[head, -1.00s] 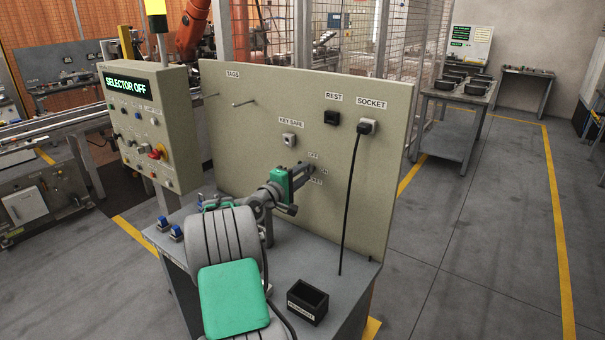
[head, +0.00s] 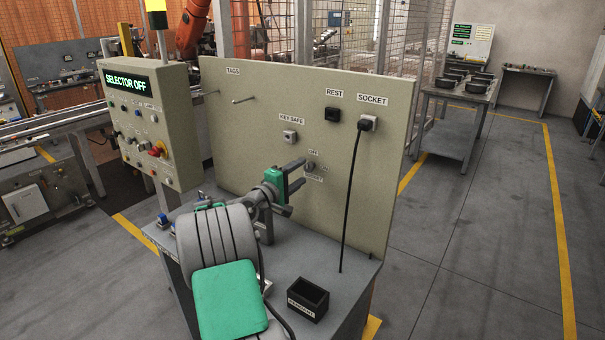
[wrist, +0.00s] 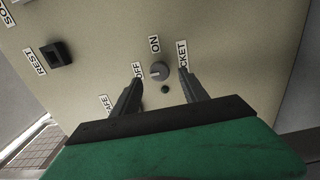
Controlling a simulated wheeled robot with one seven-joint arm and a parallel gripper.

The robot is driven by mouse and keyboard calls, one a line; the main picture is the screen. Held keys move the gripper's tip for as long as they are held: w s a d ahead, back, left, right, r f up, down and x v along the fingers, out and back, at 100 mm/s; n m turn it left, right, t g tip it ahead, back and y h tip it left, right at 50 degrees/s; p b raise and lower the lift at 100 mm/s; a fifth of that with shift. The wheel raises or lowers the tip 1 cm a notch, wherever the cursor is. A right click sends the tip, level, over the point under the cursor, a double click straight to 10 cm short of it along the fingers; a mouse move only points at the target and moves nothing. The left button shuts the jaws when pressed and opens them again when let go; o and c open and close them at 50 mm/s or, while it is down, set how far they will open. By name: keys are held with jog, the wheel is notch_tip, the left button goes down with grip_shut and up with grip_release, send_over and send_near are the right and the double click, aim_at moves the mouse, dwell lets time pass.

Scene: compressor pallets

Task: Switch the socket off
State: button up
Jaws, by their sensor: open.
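The socket's selector knob (head: 310,166) is a small grey round knob on the beige panel, between OFF and ON labels. In the wrist view the knob (wrist: 159,71) sits between and beyond my fingertips, with a small dark dot beside it. I cannot tell surely which label it points to. My gripper (head: 297,186) is open and empty, facing the panel just in front of the knob. Its two dark fingers (wrist: 160,82) are spread on either side of the knob, with no clear contact. The SOCKET outlet (head: 367,123) holds a black plug with a cable hanging down.
The panel (head: 240,140) also carries a dark REST holder (head: 332,115), a KEY SAFE (head: 290,136) and peg hooks. A control box (head: 155,110) reading SELECTOR OFF stands left.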

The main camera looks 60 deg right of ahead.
jog(key=a, duration=0.3)
jog(key=a+b, duration=0.1)
jog(key=a, duration=0.1)
jog(key=shift+w+a, duration=0.2)
jog(key=shift+w, duration=0.2)
